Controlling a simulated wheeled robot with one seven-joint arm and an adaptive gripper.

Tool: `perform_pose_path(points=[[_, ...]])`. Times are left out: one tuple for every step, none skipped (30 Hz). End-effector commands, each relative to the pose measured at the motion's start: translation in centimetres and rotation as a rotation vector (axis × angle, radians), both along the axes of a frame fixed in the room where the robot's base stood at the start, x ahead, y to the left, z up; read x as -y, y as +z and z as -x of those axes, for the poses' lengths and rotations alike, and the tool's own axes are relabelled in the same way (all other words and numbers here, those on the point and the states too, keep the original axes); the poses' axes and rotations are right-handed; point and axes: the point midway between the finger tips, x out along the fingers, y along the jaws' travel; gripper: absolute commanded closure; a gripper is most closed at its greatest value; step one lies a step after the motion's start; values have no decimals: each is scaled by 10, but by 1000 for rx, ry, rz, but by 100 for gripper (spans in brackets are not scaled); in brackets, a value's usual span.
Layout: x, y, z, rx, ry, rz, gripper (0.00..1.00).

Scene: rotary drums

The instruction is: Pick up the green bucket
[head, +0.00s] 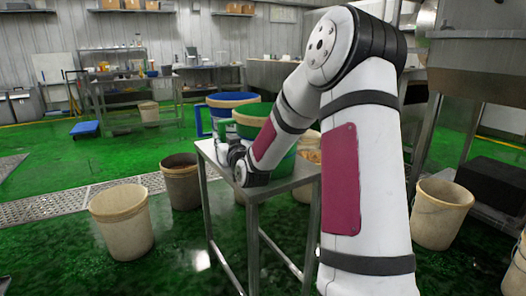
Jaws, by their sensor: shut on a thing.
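The green bucket (247,130) stands at the small metal table (250,192), partly hidden behind my forearm and wrist. Its upper rim and part of its right side show, and it looks upright. My gripper (222,149) is at the left side of the green bucket, low on its wall, and is shut on it. The fingertips are small and partly hidden by my wrist, so the exact grip point is unclear. I cannot tell whether the bucket's base touches the table top.
A blue bucket (231,99) stands just behind the green one. A beige bucket (122,222) and a brown bucket (182,182) are on the floor at left. Another beige bucket (441,213) is at right. The green floor at front left is clear.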

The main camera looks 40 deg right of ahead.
Motion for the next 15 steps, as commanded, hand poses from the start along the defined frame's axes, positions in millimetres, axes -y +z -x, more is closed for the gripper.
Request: perform_pose_path(points=[[0, 3, -1, 6, 1, 8, 100], [0, 3, -1, 6, 1, 7, 100], [0, 3, -1, 6, 1, 7, 100], [0, 3, -1, 6, 1, 7, 100], [0, 3, -1, 6, 1, 7, 100], [0, 4, -1, 6, 1, 7, 100], [0, 5, -1, 6, 1, 7, 100], [0, 6, -1, 6, 1, 7, 100], [0, 9, -1, 6, 1, 7, 100], [0, 12, -1, 7, 1, 8, 100], [0, 15, -1, 7, 1, 8, 100], [0, 21, -1, 8, 1, 9, 100], [0, 26, -1, 7, 1, 10, 100], [0, 31, 0, 8, 0, 11, 100], [0, 38, 0, 8, 0, 11, 100]])
